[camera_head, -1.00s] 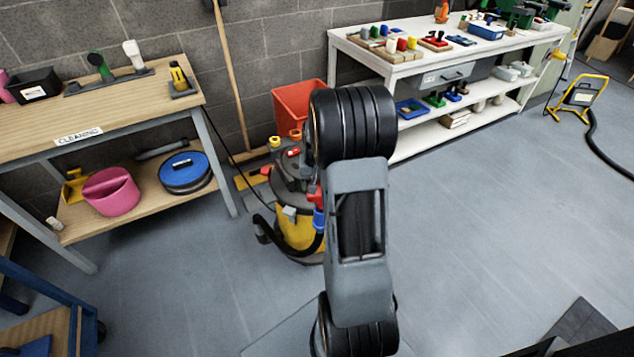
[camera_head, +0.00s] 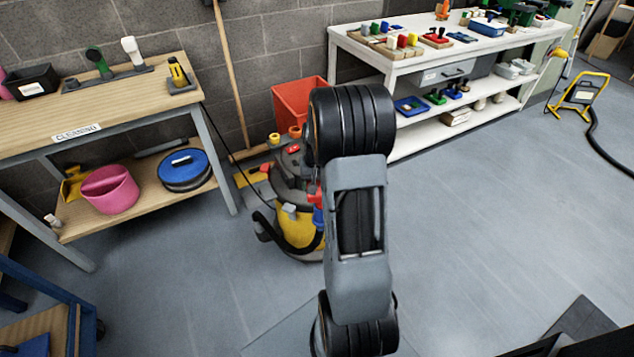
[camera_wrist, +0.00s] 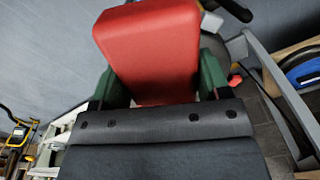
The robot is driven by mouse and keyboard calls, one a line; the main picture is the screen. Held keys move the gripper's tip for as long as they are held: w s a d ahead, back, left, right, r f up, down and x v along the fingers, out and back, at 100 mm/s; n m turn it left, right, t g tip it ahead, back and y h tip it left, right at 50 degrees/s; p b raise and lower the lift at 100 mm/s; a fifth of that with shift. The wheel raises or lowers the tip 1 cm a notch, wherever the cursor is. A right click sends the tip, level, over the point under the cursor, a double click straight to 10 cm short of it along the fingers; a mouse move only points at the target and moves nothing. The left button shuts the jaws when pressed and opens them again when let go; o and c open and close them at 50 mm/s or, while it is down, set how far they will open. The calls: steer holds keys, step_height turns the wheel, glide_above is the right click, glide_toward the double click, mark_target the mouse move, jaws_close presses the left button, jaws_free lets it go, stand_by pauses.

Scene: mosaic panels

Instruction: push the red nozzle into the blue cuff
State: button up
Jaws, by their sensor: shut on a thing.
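The red nozzle (camera_wrist: 150,45) fills the upper middle of the wrist view, as a red block with rounded edges. My gripper (camera_wrist: 153,88) is shut on it, with a green finger on each side. In the head view a small part of the red nozzle (camera_head: 314,194) shows at the left edge of my arm. The blue cuff (camera_head: 318,216) is just below it, on the yellow and grey vacuum cleaner (camera_head: 295,228), and is partly hidden by my arm. I cannot tell whether nozzle and cuff touch. The cuff is not visible in the wrist view.
The vacuum's black hose (camera_head: 268,228) curves out to its left. A wooden cleaning bench (camera_head: 110,110) stands left, with a pink bucket (camera_head: 110,190) on its lower shelf. A red bin (camera_head: 296,100) and white workbench (camera_head: 400,65) stand behind.

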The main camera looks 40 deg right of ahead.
steer(key=shift+f+b, duration=0.7)
steer(key=shift+f, duration=0.45)
steer(key=o, duration=1)
steer(key=shift+o, duration=0.2)
steer(key=shift+r, duration=0.1)
step_height(320, 180, up, 14)
steer(key=p, duration=0.3)
steer(key=shift+s+a+f, duration=0.35)
steer(key=shift+s+f, duration=0.25)
steer(key=shift+f, duration=0.25)
steer(key=s+a+r+n+t+p, duration=0.1)
steer(key=s+a+r+n+p, duration=0.1)
steer(key=s+a+r+p, duration=0.2)
steer(key=s+a+r+n+t+p, duration=0.1)
steer(key=s+a+r+p, duration=0.3)
steer(key=r, duration=0.7)
steer(key=s+a+r+n+t+p, duration=0.1)
steer(key=s+a+r+n+p, duration=0.2)
steer(key=a+r+p, duration=0.4)
steer(key=a+p, duration=0.1)
steer(key=a, duration=0.3)
steer(key=shift+s+r+n+t, duration=0.2)
steer(key=shift+s+n+t, duration=0.1)
steer(key=shift+s+n, duration=0.1)
